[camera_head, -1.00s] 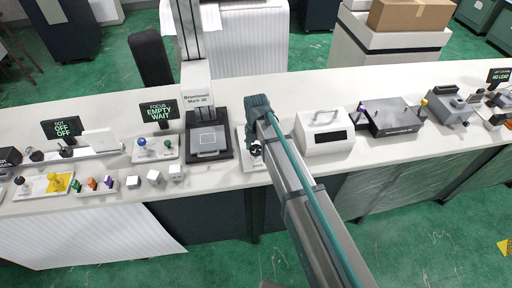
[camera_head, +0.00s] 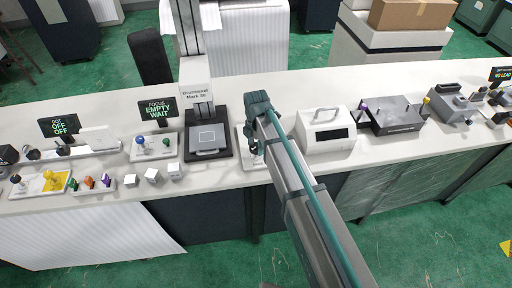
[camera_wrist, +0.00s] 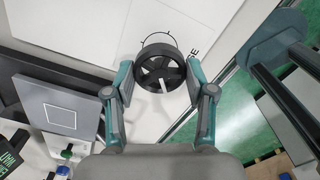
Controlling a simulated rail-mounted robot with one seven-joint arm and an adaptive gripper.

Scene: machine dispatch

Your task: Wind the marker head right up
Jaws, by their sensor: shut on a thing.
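The marking machine stands on the bench, its white marker head (camera_head: 196,92) on a tall column above a dark base with a grey plate (camera_head: 207,139). The plate also shows at left in the wrist view (camera_wrist: 72,117). A black spoked handwheel (camera_wrist: 160,70) with a pale mark on it sits on a white panel just right of the machine. My gripper (camera_wrist: 160,76) is closed around the wheel, one finger on each side of its rim. In the head view my gripper (camera_head: 257,148) hides most of the wheel.
A white box with a handle (camera_head: 326,130) stands close right of my gripper. White cubes (camera_head: 152,175) lie near the bench's front edge at left. A focus sign (camera_head: 158,108) reads EMPTY WAIT. A dark grey fixture (camera_head: 396,118) stands farther right.

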